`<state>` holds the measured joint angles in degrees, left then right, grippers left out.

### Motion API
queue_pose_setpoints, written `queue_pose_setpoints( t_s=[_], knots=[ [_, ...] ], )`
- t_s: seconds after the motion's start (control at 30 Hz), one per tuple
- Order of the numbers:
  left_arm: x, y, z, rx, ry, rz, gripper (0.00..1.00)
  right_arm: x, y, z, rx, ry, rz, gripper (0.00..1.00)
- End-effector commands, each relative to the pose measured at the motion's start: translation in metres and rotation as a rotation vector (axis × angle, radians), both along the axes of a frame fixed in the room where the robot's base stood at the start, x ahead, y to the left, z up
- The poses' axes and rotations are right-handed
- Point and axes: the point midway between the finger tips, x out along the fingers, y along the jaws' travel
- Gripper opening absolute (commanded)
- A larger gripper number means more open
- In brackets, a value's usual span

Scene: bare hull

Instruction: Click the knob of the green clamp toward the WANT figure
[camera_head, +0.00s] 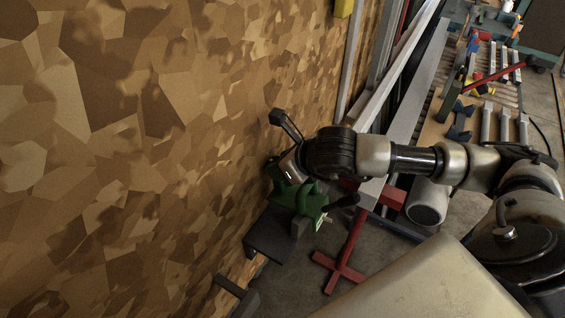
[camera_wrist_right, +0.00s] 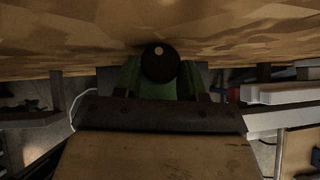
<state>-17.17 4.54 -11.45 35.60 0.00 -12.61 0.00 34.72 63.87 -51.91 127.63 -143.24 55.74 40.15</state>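The green clamp (camera_head: 307,200) sits beside the patchwork-brown wall, on a dark block-like support (camera_head: 272,236). A dark handle-like part sticks out to its right. In the right wrist view the clamp's green body (camera_wrist_right: 128,78) shows behind a round black knob (camera_wrist_right: 159,64) with a pale dot near its top. My right gripper (camera_head: 284,163) is close against the clamp's upper left side. Its fingers are dark and partly hidden, and I cannot tell their opening or whether they touch the knob. No WANT figure can be read. My left gripper is not in view.
The tall brown wall (camera_head: 120,150) fills the left side, close to the clamp. A red stand (camera_head: 345,255) stands on the floor right of it. Long grey beams (camera_head: 415,85) run behind my right arm. Tools and coloured parts lie at the upper right.

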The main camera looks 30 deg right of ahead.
Motion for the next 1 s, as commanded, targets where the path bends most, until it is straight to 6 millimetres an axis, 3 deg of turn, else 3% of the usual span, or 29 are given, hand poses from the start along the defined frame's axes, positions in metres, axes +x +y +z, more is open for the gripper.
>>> queue_pose_setpoints(
  t_s=[0.1,0.27,0.6,1.0],
  knots=[
    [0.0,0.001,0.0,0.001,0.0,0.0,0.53,0.0,0.0,0.0,0.0,0.0,0.0,0.17],
    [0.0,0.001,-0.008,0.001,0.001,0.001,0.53,0.0,-0.001,-0.003,0.002,0.003,0.024,0.17],
    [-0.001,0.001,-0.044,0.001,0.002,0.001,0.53,0.003,-0.006,-0.005,0.027,0.018,0.255,0.17],
    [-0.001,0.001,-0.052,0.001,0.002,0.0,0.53,0.004,-0.006,0.0,0.044,0.025,0.387,0.17]
  ],
)
